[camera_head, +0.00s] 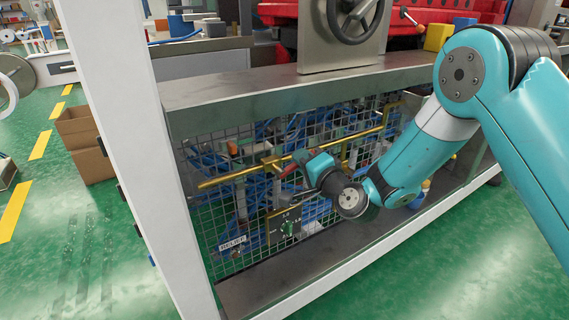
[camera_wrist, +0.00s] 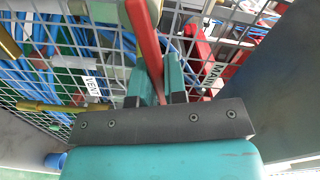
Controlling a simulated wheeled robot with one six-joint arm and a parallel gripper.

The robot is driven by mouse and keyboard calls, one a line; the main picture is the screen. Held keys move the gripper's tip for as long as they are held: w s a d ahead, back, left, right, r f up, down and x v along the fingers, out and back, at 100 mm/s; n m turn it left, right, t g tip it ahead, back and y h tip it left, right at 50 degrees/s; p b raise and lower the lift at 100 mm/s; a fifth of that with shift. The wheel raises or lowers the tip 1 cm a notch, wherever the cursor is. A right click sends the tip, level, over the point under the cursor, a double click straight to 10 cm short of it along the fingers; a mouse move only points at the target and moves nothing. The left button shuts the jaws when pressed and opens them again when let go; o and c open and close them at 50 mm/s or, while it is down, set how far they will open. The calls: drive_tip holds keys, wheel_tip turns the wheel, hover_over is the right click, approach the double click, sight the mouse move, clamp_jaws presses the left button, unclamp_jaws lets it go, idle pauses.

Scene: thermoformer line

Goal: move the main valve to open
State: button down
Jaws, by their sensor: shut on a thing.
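My gripper (camera_head: 300,168) reaches low to the wire mesh panel under the bench. In the wrist view, its two teal fingers (camera_wrist: 158,82) are shut on a red lever (camera_wrist: 146,35), which rises between them toward the top of the picture. A second red handle (camera_wrist: 198,48) is to the right, beside a white tag reading MAIN (camera_wrist: 212,72). A white tag reading VENT (camera_wrist: 92,87) is left of the fingers. I cannot tell which tag belongs to the held lever. In the head view, my gripper hides much of the lever and both tags are unreadable.
A brass pipe (camera_head: 230,175) runs across the mesh (camera_head: 205,220). A RELIEF tag (camera_head: 232,243) and a dark plate with a green knob (camera_head: 288,228) are lower down. A metal ledge (camera_head: 240,95) overhangs the mesh. A white post (camera_head: 120,120) stands left, with cardboard boxes (camera_head: 85,140) beyond.

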drive_tip(key=shift+f, duration=0.15)
drive_tip(key=f+m, duration=0.1)
drive_tip(key=m, duration=0.2)
drive_tip(key=shift+f, duration=0.2)
drive_tip(key=c, duration=1.1)
unclamp_jaws()
drive_tip(key=shift+d, duration=0.1)
drive_tip(key=b+v, duration=1.7)
drive_tip(key=b, duration=0.3)
drive_tip(key=shift+s+d, duration=0.15)
